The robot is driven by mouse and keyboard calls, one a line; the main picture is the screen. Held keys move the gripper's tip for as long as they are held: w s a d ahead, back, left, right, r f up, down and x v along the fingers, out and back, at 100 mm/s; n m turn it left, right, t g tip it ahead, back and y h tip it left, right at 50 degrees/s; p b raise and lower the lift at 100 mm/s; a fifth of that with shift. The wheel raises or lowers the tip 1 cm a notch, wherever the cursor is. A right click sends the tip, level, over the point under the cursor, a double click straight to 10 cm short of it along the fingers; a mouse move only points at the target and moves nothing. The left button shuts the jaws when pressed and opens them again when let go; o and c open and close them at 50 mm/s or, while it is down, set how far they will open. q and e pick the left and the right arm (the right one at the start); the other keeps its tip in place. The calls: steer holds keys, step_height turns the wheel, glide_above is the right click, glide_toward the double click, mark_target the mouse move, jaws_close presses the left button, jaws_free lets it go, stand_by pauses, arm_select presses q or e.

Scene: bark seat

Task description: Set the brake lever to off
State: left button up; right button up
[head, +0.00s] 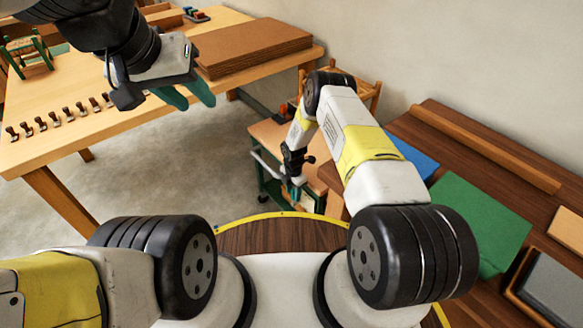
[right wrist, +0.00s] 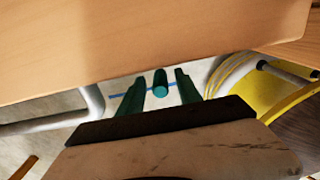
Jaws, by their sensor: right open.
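A cart with a wooden top (head: 268,133) and green frame stands beyond my base in the head view. My right gripper (head: 296,190) reaches down beside it, its tips small and partly hidden there. In the right wrist view my right gripper (right wrist: 160,90) is open, with one green finger on each side of a round green end (right wrist: 160,91). This looks like the grip of the brake lever, with gaps to both fingers. A blue line marks the pale surface behind it. The lever's off mark cannot be read.
The cart's wooden board (right wrist: 150,45) overhangs close to the fingers in the right wrist view. A grey tube (right wrist: 90,105) is at left and a yellow rim (right wrist: 265,95) at right. The workbench (head: 130,115) is at left, a dark bench (head: 480,160) at right.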

jaws_close()
stand_by(1.4)
